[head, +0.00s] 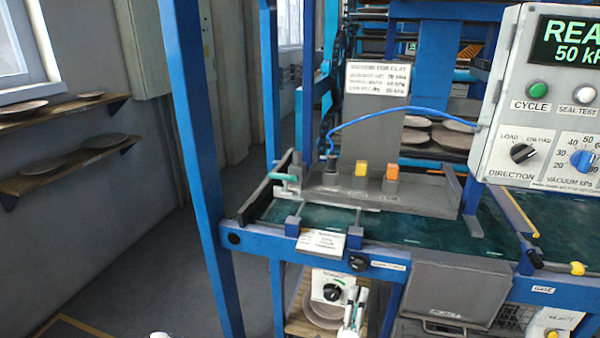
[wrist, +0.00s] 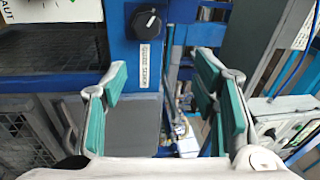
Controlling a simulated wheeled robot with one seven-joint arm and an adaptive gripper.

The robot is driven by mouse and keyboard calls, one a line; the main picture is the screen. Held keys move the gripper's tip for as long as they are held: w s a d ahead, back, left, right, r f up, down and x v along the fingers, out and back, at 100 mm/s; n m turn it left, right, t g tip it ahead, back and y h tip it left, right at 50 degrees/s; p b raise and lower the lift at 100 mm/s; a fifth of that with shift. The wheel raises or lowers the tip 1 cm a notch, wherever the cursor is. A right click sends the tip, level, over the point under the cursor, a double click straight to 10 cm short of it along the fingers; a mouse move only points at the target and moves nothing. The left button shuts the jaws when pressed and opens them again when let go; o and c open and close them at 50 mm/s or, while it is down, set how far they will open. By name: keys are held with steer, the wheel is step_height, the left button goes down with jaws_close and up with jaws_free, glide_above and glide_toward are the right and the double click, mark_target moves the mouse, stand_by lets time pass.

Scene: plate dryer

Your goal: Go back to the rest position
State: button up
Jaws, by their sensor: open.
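My gripper (wrist: 164,78) is open and empty in the wrist view, its two green-padded fingers spread wide. Between and beyond them are a black knob (wrist: 146,23) on the blue frame and a grey panel (wrist: 132,122). In the head view, white finger-like parts that look like my gripper (head: 352,312) show low in the picture, below the machine's front rail. Most of my arm is hidden there.
The dryer's blue front rail (head: 258,241) and post (head: 195,150) stand close by. A grey reject bin (head: 455,293) hangs at the front. The control box (head: 545,100) is at the right. Shelves with plates (head: 60,165) line the left wall. The floor (head: 130,270) at left is mostly clear.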

steer(key=s+d+r+m+g+h+p, duration=0.1)
steer(key=s+d+r+m+g+h, duration=0.1)
steer(key=s+d+r+m+g, duration=0.6)
steer(key=s+r+m+g+h+p, duration=0.15)
steer(key=r+m+g, duration=0.35)
steer(key=m, duration=0.7)
steer(key=s+d+r+m+g+h, duration=0.3)
steer(key=s+d+r+m+g, duration=0.25)
steer(key=m, duration=0.55)
steer(key=s+a+r+m+t+y+p, duration=0.1)
steer(key=s+a+r+m+t+y, duration=0.1)
steer(key=s+a+r+m+y, duration=0.3)
steer(key=s+a+r+m+t+y+p, duration=0.1)
steer(key=s+a+r+m+t+y, duration=0.1)
steer(key=s+a+r+m+y, duration=0.3)
steer(key=s+r+m+y, duration=0.4)
steer(key=s+r+m, duration=0.1)
steer(key=r+m, duration=0.4)
steer(key=shift+a+p, duration=0.3)
steer(key=shift+a, duration=0.1)
